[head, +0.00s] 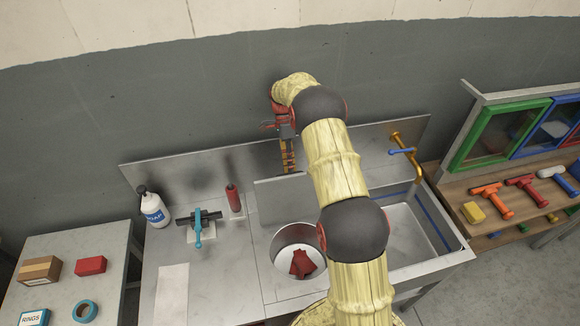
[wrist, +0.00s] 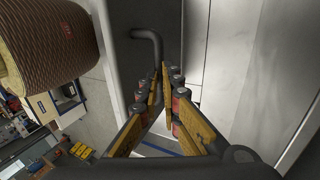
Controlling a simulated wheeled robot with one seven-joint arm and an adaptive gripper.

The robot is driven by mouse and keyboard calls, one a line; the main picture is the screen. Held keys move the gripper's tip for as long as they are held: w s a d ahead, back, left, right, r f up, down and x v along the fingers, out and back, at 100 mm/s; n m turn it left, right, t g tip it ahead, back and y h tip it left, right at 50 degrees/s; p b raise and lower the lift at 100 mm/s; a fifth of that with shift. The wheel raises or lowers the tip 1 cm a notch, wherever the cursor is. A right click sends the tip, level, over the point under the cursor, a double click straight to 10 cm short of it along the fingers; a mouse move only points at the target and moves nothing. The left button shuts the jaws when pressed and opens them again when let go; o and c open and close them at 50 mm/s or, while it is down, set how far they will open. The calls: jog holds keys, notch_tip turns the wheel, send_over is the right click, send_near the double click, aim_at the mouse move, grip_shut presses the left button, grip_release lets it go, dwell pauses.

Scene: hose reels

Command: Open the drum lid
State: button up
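The drum (head: 281,268) is set in the metal counter. Its round mouth is uncovered, and a crumpled red cloth (head: 301,264) lies inside. The grey lid (head: 275,196) stands raised, roughly upright, at the back of the drum. My gripper (head: 288,168) reaches down at the lid's top edge, near the back wall panel. In the wrist view, a dark bent bar handle (wrist: 148,36) runs down between the fingertips of my gripper (wrist: 164,78), which are close together around it. The exact contact is partly hidden by the fingers.
A sink (head: 408,238) with a brass tap (head: 413,165) is on the right. My arm crosses above the counter between drum and sink.

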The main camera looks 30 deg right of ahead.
jog(key=o, duration=0.4)
jog(key=f, duration=0.1)
jog(key=s+f, duration=0.1)
jog(key=f, duration=0.1)
jog(key=shift+a+g, duration=0.15)
jog(key=shift+g, duration=0.15)
jog(key=shift+o, duration=0.9)
jog(key=shift+r, duration=0.35)
jog(key=shift+w, duration=0.1)
jog(key=shift+r, duration=0.15)
notch_tip(320, 180, up, 10)
